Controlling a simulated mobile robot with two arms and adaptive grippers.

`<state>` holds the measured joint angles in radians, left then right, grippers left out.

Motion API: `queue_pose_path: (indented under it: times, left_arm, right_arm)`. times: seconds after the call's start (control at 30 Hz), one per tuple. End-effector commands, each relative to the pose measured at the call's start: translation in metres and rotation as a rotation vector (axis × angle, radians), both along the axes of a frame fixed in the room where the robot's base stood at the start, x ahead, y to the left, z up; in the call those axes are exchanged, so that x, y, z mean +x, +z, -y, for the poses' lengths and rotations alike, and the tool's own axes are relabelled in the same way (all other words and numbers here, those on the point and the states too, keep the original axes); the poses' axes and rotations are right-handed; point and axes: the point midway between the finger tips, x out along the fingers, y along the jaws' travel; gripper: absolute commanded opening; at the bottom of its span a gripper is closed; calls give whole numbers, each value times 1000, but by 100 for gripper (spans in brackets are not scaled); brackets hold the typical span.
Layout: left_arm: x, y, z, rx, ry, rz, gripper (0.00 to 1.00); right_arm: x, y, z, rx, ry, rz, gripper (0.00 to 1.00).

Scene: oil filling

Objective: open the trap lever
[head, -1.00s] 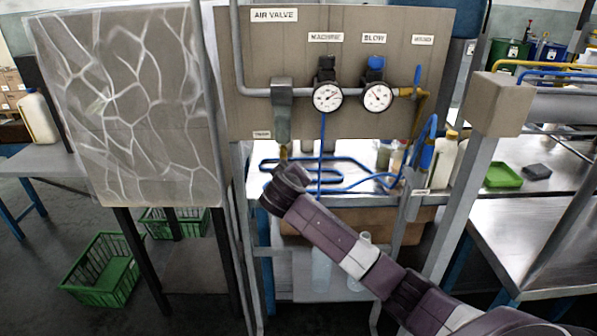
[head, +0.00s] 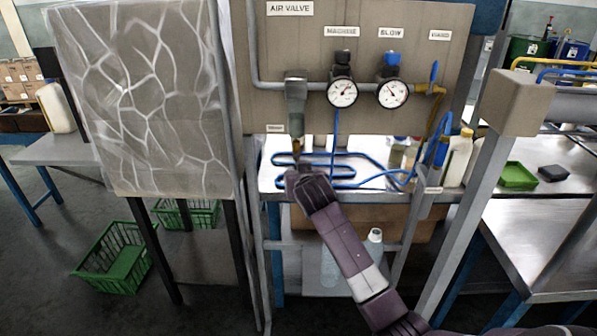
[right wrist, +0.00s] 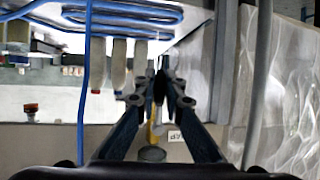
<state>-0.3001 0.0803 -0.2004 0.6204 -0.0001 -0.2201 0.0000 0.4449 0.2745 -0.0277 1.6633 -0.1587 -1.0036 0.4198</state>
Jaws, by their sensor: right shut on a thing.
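The grey trap (head: 296,98) hangs from the pipe on the air valve board, above a small label. A small brass fitting (head: 297,146) sits at its lower end. My right gripper (head: 298,166) is just below that fitting, reaching up from below. In the right wrist view its fingers (right wrist: 162,78) are close together, shut on a thin dark piece that I take to be the trap lever; the fingers mostly hide it. The brass part (right wrist: 153,128) shows between the fingers there. My left gripper is in neither view.
Two gauges (head: 342,93) and a blue-handled valve are on the board to the right. Blue tubing (head: 325,164) and several bottles lie or stand on the bench behind. A grey frame post (head: 465,215) stands right of my arm. A patterned panel (head: 140,95) stands left.

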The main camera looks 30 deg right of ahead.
Motion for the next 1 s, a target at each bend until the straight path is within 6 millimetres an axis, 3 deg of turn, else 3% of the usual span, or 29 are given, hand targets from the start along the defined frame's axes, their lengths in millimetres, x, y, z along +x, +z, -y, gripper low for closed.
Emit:
queue_pose_path:
  times: [0.53,0.57,0.7,1.0]
  left_arm:
    - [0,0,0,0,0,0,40]
    - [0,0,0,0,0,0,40]
    - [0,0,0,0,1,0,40]
    - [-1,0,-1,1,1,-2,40]
  right_arm:
    - [1,-1,-2,22,1,13,0]
    - [1,-1,-2,22,1,13,11]
    - [1,0,-2,22,2,12,26]
    - [0,0,-2,20,1,13,27]
